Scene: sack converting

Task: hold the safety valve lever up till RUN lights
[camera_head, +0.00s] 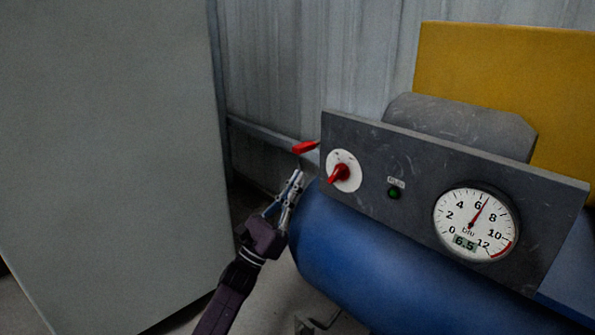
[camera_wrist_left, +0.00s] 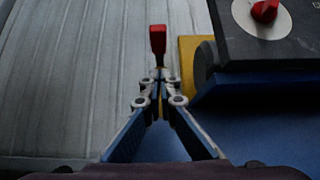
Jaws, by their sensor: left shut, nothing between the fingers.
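The safety valve lever (camera_head: 305,147) is a small red handle sticking out to the left behind the grey panel's upper left corner, close to level. In the left wrist view the red lever (camera_wrist_left: 158,40) is straight beyond my fingertips. My left gripper (camera_head: 297,176) is shut and empty, its tips just below the lever; I cannot tell whether they touch it. It also shows in the left wrist view (camera_wrist_left: 160,76). The RUN lamp (camera_head: 394,193) on the panel is dark green and looks unlit. My right gripper is not in view.
The grey panel (camera_head: 420,170) carries a red rotary knob (camera_head: 340,174) and a round gauge (camera_head: 476,224) reading 6.5. A blue tank (camera_head: 350,245) lies below it. A large grey cabinet (camera_head: 110,150) stands left; a corrugated wall (camera_head: 310,60) is behind.

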